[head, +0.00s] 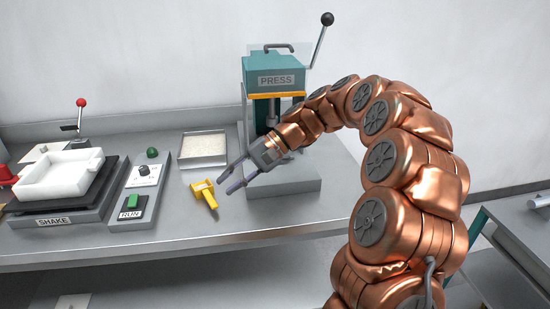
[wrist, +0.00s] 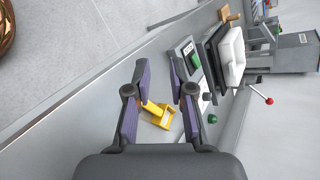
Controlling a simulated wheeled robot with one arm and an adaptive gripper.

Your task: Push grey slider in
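I cannot make out with certainty a grey slider in either view. My gripper (head: 236,178) is open and empty, above the grey bench in front of the press. Its two purple-grey fingers also show apart in the wrist view (wrist: 158,68). A small yellow tool (head: 204,193) lies on the bench just left of the fingertips in the head view. In the wrist view the yellow tool (wrist: 160,118) shows between and beyond the fingers, partly hidden by one of them.
A teal press (head: 275,72) with a black-knobbed lever stands behind my gripper. A shallow tray (head: 205,150), a control panel with a green RUN switch (head: 133,204) and a SHAKE unit (head: 54,221) with a white tray (head: 62,174) stand left. The bench's front strip is clear.

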